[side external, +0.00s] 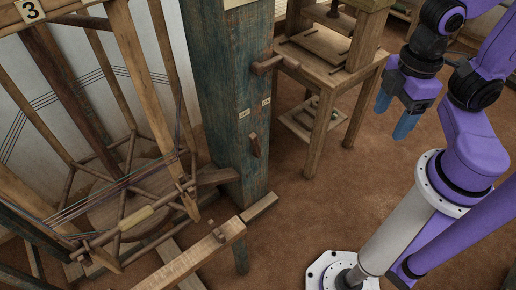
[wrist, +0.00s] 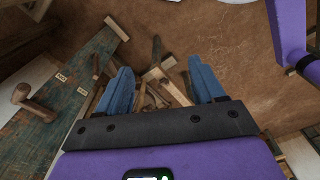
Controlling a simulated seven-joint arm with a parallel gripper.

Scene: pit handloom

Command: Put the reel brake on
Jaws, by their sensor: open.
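A blue-green wooden post (side external: 215,90) carries a short wooden lever (side external: 254,145) on its right side, with two small white labels (side external: 243,113) above it. I take this lever to be the reel brake, but cannot be sure. A larger wooden handle (side external: 266,64) sticks out higher on the post. The lever (wrist: 95,66) and handle (wrist: 22,97) also show in the wrist view, left of my gripper. My gripper (side external: 393,115) is open and empty, in the air right of the post, touching nothing.
A large wooden reel (side external: 122,212) with coloured threads stands left of the post. A wooden beam (side external: 200,258) lies low in front. A wooden table (side external: 325,70) stands behind, between post and gripper in the picture. Brown floor (side external: 315,190) is open right of the post.

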